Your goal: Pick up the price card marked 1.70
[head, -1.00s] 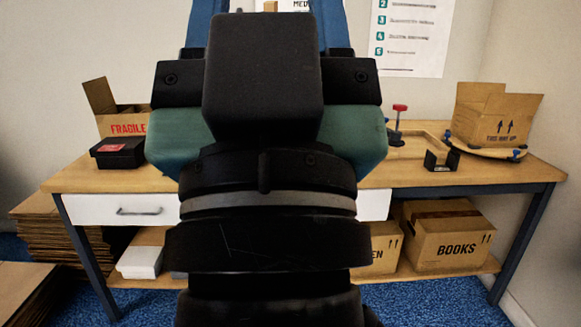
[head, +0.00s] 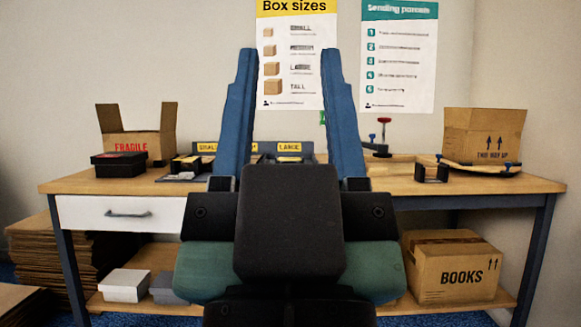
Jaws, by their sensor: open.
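No price card marked 1.70 can be made out in the head view; part of the bench top is hidden behind my arm. My gripper (head: 290,55) points away from me, over the middle of the bench (head: 95,183). Its two blue fingers stand wide apart, with nothing seen held between them. Between and beside the fingers, a dark rack (head: 268,156) with yellow labels, SMALL and LARGE, shows at the back of the bench.
An open FRAGILE carton (head: 140,138) and a black box (head: 119,165) stand at left. A THIS WAY UP carton (head: 484,135) and a red-knobbed tool (head: 384,135) are at right. A BOOKS carton (head: 453,268) is on the lower shelf. Posters (head: 399,55) hang on the wall.

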